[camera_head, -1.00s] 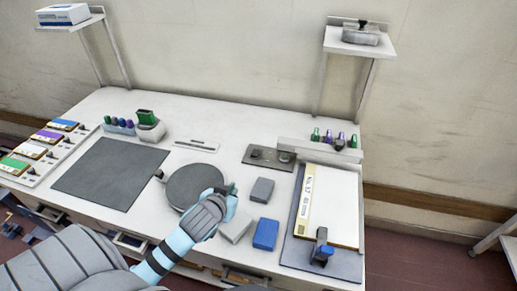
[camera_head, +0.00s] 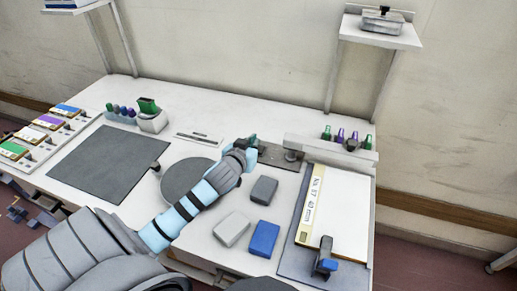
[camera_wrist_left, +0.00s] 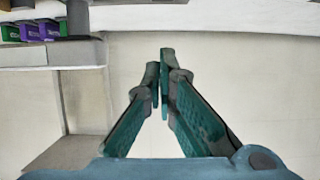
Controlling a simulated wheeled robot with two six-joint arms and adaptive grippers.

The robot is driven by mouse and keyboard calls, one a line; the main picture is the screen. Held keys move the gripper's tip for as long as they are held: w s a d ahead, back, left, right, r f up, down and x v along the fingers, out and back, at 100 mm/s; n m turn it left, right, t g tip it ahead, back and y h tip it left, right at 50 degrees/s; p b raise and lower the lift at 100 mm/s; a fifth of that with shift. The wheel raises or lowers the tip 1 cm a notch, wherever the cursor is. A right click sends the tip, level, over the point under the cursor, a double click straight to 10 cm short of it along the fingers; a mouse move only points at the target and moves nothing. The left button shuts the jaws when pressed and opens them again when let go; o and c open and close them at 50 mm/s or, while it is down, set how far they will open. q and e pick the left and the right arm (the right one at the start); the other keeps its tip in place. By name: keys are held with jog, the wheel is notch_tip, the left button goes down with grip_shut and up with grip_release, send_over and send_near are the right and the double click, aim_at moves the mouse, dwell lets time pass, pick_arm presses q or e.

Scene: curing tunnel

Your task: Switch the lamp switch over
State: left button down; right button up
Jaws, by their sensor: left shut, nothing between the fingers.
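The task's lamp switch is not clearly identifiable. A dark plate (camera_head: 272,154) lies on the bench with a dark round knob (camera_head: 292,156) at its right end. My left gripper (camera_head: 252,141) reaches over the left end of this plate and hides part of it. Whether it touches the plate cannot be told. In the left wrist view the left gripper (camera_wrist_left: 163,75) has its green fingers together at the tips, with nothing between them. No switch shows in that view. My right gripper is not in view.
A raised ledge (camera_head: 325,150) with green and purple clips stands right of the plate. Grey, white and blue blocks (camera_head: 264,236) lie in front. A clipboard (camera_head: 337,210) lies at the right, a round dark disc (camera_head: 180,180) under my left forearm. A shelf post (camera_head: 332,80) rises behind.

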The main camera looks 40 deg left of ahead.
pick_arm(q)
jog(key=b+x, duration=0.1)
jog(key=x, duration=0.4)
jog(key=shift+w+a+f, duration=0.1)
jog(key=shift+w+f, duration=0.1)
jog(key=shift+w, duration=0.05)
jog(key=f, duration=0.2)
jog(key=shift+s+f+b, duration=0.3)
jog(key=shift+f+b, duration=0.05)
jog(key=shift+f, duration=0.5)
jog(key=shift+s+f, duration=0.1)
jog(key=shift+s+f, duration=0.15)
jog(key=shift+f, duration=0.2)
jog(key=shift+r, duration=0.1)
jog(key=shift+r+p, duration=0.7)
jog(key=shift+p, duration=0.25)
